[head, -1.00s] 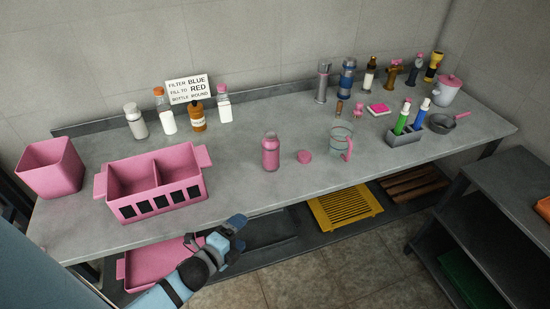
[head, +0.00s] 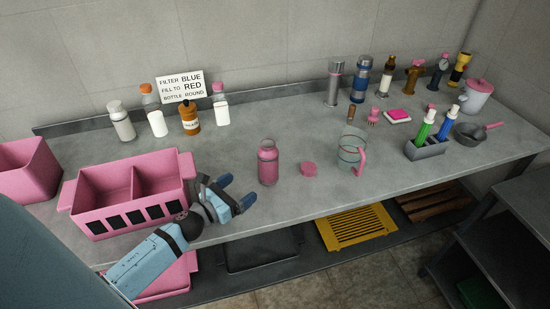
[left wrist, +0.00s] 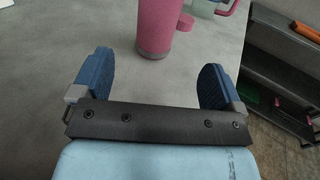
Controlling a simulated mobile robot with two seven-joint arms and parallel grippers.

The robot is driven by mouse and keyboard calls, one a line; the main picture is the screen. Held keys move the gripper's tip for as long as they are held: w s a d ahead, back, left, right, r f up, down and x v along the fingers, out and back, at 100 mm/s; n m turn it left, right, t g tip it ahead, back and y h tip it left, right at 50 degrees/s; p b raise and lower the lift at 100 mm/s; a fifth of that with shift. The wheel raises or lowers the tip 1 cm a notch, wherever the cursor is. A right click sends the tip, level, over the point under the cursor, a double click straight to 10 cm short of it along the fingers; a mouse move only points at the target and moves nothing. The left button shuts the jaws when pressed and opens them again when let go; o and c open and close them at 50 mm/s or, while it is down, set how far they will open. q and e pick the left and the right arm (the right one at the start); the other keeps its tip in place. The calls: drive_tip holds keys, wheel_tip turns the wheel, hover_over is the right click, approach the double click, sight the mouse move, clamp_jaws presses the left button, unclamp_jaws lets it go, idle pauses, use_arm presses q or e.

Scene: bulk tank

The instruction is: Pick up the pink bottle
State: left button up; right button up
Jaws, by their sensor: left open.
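The pink bottle (head: 268,164) stands upright and uncapped on the grey bench, left of a round pink lid (head: 309,169). My left gripper (head: 238,190) is open and empty, a little to the left of the bottle and apart from it. In the left wrist view the lower part of the bottle (left wrist: 156,28) shows ahead, between and beyond the two blue fingers of the left gripper (left wrist: 157,80); its top is cut off by the frame. My right gripper is not in view.
A pink two-compartment bin (head: 130,190) stands left of the gripper. A clear jug (head: 350,152) with a pink handle stands right of the lid. Several bottles and a sign (head: 183,87) stand along the back. The bench (head: 240,142) behind the pink bottle is clear.

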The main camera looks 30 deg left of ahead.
sight(262, 171)
use_arm(q)
drive_tip(key=w, duration=0.3)
drive_tip(key=w+d, duration=0.1)
drive_tip(key=w, duration=0.2)
drive_tip(key=shift+w+d+r+p, duration=0.1)
drive_tip(key=shift+w+d+p, duration=0.1)
drive_tip(key=shift+w+p, duration=0.15)
drive_tip(key=shift+w, duration=0.5)
drive_tip(key=w, duration=0.4)
drive_tip(key=shift+w+d+p, duration=0.3)
drive_tip(key=shift+d+p, duration=0.05)
drive_tip(key=shift+p, duration=0.05)
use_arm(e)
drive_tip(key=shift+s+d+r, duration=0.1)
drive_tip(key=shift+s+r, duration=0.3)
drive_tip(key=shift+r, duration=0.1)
use_arm(q)
drive_tip(key=c, duration=1.2)
drive_tip(key=shift+o, duration=0.2)
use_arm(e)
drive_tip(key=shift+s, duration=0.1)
